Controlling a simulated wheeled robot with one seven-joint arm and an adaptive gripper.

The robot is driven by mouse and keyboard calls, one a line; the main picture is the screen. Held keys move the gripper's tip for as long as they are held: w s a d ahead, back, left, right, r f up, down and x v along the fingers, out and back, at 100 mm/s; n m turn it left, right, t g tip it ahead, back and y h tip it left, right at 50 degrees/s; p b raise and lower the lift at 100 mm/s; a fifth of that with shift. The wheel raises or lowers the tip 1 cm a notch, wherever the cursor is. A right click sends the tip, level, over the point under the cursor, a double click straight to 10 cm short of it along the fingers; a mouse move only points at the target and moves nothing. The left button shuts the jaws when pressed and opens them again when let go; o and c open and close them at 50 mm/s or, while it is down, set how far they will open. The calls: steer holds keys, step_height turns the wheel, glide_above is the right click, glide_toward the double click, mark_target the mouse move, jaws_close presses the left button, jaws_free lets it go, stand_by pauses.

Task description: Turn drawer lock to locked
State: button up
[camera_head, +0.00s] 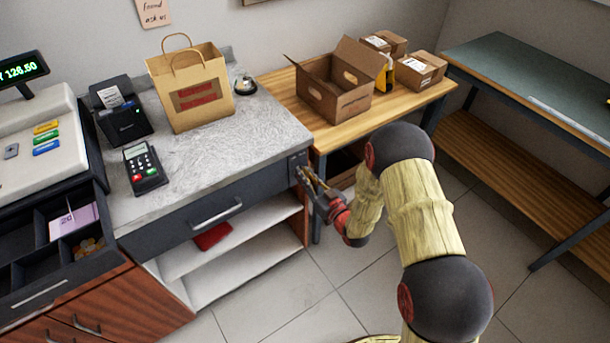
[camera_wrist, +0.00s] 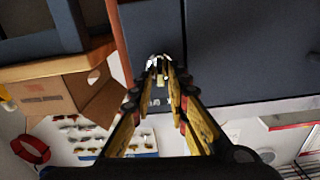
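The dark drawer (camera_head: 207,209) under the grey counter is closed, with a long silver handle. At the right end of its front is a small plate (camera_head: 297,160) where the drawer lock sits. My gripper (camera_head: 304,176) is right at this corner and covers most of the lock. In the wrist view my gripper (camera_wrist: 160,70) points at the dark front, its two fingertips close together around a small silvery part, the lock (camera_wrist: 157,62). I cannot tell whether the fingers touch it, nor which way the lock is turned. Small pale marks show on the panel between the fingers.
On the counter are a paper bag (camera_head: 192,89), a card terminal (camera_head: 145,166) and a bell (camera_head: 245,85). A wooden table (camera_head: 400,108) with an open cardboard box (camera_head: 335,85) stands close to the right of the lock. Open shelves (camera_head: 235,257) lie below the drawer.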

jaws_close()
steer(key=shift+m, duration=0.4)
steer(key=shift+w+d+f+m+p, duration=0.15)
steer(key=shift+m+p, duration=0.15)
steer(key=shift+m, duration=2.35)
steer(key=shift+w+d+f+m+p, duration=0.1)
steer(key=shift+f+m+p, duration=0.2)
steer(key=shift+m, duration=2.3)
steer(key=shift+w+d+f+m+p, duration=0.15)
steer(key=shift+m+p, duration=0.2)
steer(key=shift+m, duration=2.3)
steer(key=shift+s, duration=0.1)
steer(key=shift+o, duration=1.8)
jaws_free()
